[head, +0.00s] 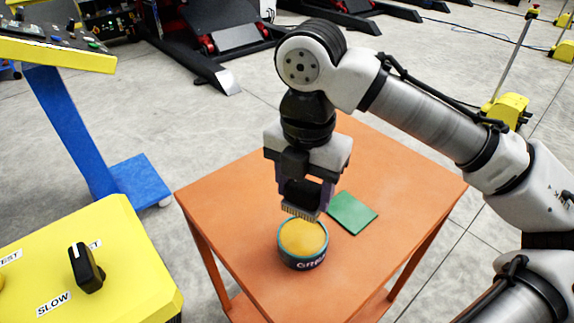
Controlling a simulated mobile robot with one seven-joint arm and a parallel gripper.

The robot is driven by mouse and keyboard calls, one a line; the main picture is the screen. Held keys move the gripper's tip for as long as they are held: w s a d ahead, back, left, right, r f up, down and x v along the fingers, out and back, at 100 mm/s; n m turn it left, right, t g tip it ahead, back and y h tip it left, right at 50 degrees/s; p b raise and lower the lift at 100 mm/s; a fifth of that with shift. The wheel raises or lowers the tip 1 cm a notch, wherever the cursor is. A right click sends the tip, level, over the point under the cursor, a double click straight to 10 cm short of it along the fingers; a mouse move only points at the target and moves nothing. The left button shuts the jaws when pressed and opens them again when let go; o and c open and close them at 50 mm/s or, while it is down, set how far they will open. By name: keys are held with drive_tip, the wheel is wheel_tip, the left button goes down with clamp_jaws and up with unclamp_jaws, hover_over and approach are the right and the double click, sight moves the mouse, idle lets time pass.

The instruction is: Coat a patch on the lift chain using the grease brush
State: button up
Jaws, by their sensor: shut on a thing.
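My gripper (303,196) points down over the orange table and is shut on the grease brush (299,212). Only the brush's pale bristles show clearly below the fingers; its handle is mostly hidden by the gripper. The bristles are at the far rim of an open grease tin (303,238). I cannot tell whether they touch the yellow grease. The tin is dark teal with partly visible lettering and stands upright on the table. I cannot make out the lift chain in this view.
A green pad (352,213) lies on the orange table (250,199), right of the tin. A yellow box (130,270) with a black knob (86,268) stands at lower left. A blue stand (65,125) with a yellow control panel (60,52) is at left. Dark lift machinery (200,45) is behind.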

drive_tip(key=shift+s+d+f+b, duration=0.15)
drive_tip(key=shift+s+f+b, duration=0.05)
drive_tip(key=shift+f+b, duration=0.2)
wheel_tip(320, 180, down, 6)
drive_tip(key=b, duration=0.6)
drive_tip(key=shift+r, duration=0.25)
drive_tip(key=shift+f+b, duration=0.3)
drive_tip(key=shift+f, duration=0.15)
idle(0.5)
drive_tip(key=shift+f+p, duration=0.1)
drive_tip(key=shift+p, duration=0.25)
idle(1.6)
wheel_tip(320, 180, up, 7)
drive_tip(key=p, duration=0.7)
drive_tip(key=shift+p, duration=0.4)
idle(0.5)
